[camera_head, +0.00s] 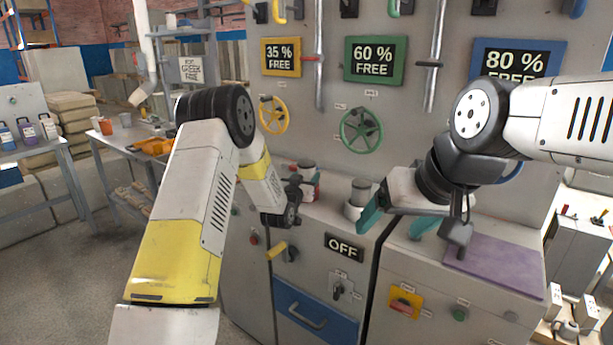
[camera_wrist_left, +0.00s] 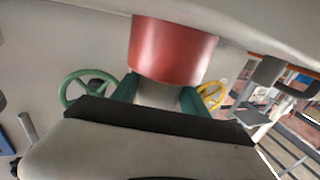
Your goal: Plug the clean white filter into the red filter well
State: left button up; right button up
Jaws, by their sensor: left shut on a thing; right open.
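The red filter well (camera_head: 316,187) stands on the cabinet top in the head view, partly hidden behind my left gripper (camera_head: 300,183). In the left wrist view the red well (camera_wrist_left: 175,48) fills the upper middle. My left gripper's teal fingers (camera_wrist_left: 158,93) are shut on a pale filter (camera_wrist_left: 157,94), right at the well's rim.
A grey cylinder (camera_head: 360,190) stands in a white well (camera_head: 352,211) between my grippers. A purple mat (camera_head: 492,264) lies on the right cabinet. Yellow (camera_head: 273,115) and green (camera_head: 361,132) handwheels stick out of the panel behind. A side table (camera_head: 130,140) stands at left.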

pick_arm(q)
jog(key=shift+f, duration=0.5)
jog(key=o, duration=1.6)
jog(key=shift+f, duration=0.1)
jog(key=v, duration=0.8)
jog(key=shift+w, duration=0.1)
